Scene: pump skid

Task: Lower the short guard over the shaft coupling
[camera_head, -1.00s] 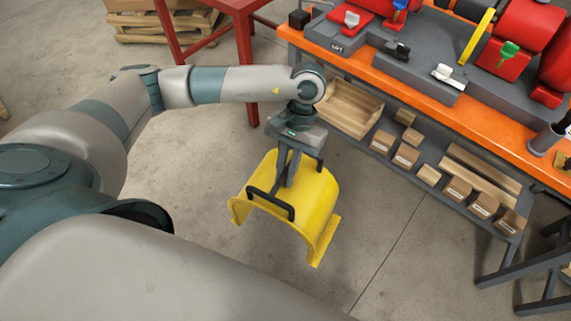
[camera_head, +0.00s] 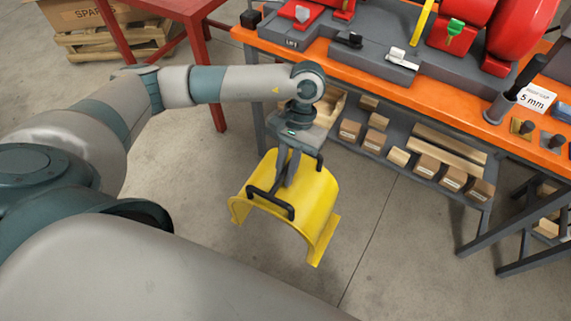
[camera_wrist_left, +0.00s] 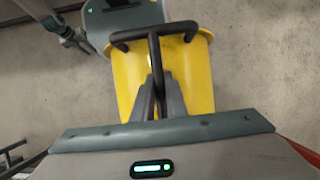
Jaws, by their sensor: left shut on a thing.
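The short guard (camera_head: 312,208) is a yellow arched cover with black handle bars on top. It hangs in the air over the floor, in front of the bench, open side down and a little tilted in the head view. My left gripper (camera_head: 285,180) is shut on the black handle at the top of the guard. The wrist view shows the gripper's fingers (camera_wrist_left: 157,88) on the black bar, with the yellow guard (camera_wrist_left: 190,75) below. I cannot make out the shaft coupling in these frames.
Small boxes (camera_head: 425,166) fill the lower shelf. Red frame (camera_head: 215,85) behind my arm.

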